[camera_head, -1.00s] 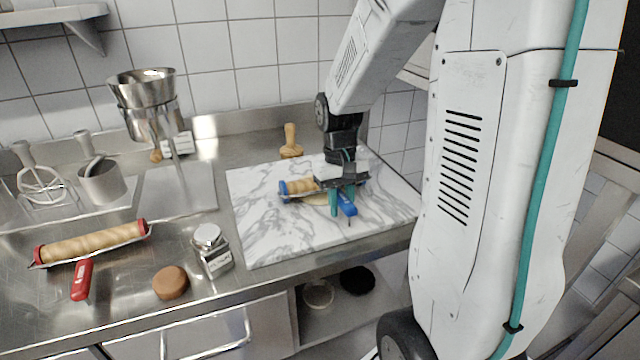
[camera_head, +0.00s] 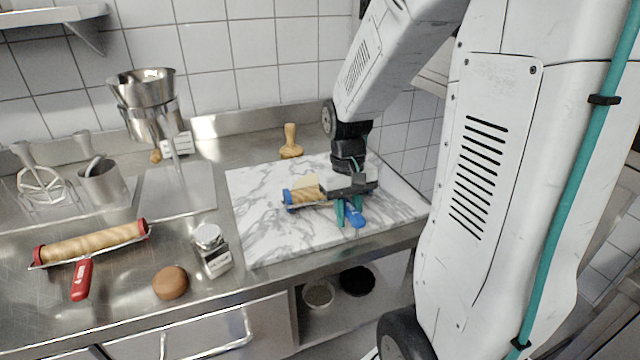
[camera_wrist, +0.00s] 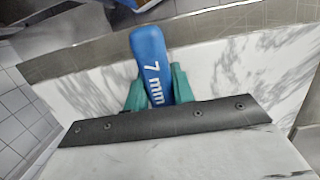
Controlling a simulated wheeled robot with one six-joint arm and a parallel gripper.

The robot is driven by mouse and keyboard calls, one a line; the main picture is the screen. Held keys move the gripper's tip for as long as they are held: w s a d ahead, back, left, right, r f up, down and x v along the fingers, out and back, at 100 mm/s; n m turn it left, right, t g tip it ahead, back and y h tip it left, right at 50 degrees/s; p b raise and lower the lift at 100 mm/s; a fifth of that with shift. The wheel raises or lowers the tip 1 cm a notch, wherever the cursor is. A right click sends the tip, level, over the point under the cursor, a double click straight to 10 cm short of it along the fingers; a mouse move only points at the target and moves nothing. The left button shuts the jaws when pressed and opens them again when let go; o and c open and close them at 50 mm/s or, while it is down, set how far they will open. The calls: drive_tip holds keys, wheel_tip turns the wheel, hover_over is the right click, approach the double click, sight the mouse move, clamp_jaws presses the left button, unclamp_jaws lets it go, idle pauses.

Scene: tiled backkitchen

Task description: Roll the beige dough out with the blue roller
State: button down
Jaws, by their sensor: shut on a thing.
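My gripper (camera_head: 349,214) is shut on the blue handle (camera_head: 354,213) of the blue roller (camera_head: 303,195), over the marble board (camera_head: 262,238). The roller has a wooden barrel with blue ends. In the wrist view the blue handle (camera_wrist: 149,62), marked "7 mm", sits between my teal fingers (camera_wrist: 154,88). The beige dough (camera_head: 306,182) shows as a pale patch just behind the roller barrel on the board. Part of the dough is hidden by the roller and my gripper, and I cannot tell whether the barrel touches it.
A red roller (camera_head: 92,243) lies on the steel counter at left. A brown dough piece (camera_head: 170,283) and a shaker jar (camera_head: 211,250) stand left of the board. A wooden tool (camera_head: 290,142) stands behind it. The board's front left is clear.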

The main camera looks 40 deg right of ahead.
drive_tip(key=shift+s, duration=0.1)
drive_tip(key=shift+r, duration=4.05)
